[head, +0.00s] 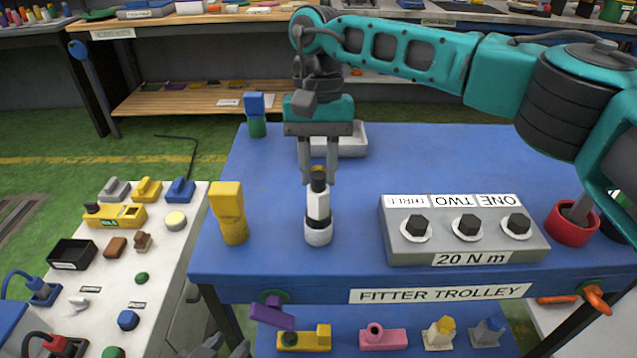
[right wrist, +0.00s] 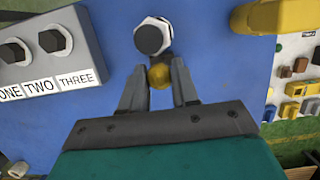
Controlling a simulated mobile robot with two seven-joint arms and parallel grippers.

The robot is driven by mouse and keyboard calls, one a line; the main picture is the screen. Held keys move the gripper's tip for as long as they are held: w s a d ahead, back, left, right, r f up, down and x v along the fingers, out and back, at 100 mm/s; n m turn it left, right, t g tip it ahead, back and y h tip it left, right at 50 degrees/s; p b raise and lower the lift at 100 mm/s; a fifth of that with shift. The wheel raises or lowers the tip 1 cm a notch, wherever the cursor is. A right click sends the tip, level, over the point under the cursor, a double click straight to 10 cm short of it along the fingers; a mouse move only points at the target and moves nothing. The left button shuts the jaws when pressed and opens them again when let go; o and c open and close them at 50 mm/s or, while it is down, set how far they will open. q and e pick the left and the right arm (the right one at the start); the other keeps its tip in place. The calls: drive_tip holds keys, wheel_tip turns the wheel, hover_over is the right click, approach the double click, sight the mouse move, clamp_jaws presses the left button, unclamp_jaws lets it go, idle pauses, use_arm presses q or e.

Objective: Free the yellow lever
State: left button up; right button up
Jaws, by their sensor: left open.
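A yellow wedge-shaped piece (head: 146,189), which may be the yellow lever, sits on the white bench between a grey one (head: 114,190) and a blue one (head: 180,190). A yellow block with a black knob (head: 115,215) is in front of it. I cannot tell what holds the lever. My right gripper (head: 318,176) points down over a white-and-black hex post (head: 318,205) on the blue table. In the right wrist view a yellow-brown ball (right wrist: 160,76) lies between its fingers; contact is unclear. My left gripper (head: 218,347) is open, partly visible at the bottom edge.
A yellow block on a post (head: 228,212) stands left of the hex post. A grey torque box (head: 460,235) with three black hex heads stands to the right. A red cup (head: 572,222) is near the right edge.

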drive_tip(key=shift+c, duration=1.3)
drive_tip(key=shift+w+f, duration=0.1)
drive_tip(key=shift+w, duration=0.75)
drive_tip(key=shift+w+f, duration=0.1)
drive_tip(key=shift+w, duration=0.3)
drive_tip(key=shift+w+f, duration=0.15)
drive_tip(key=shift+w, duration=0.2)
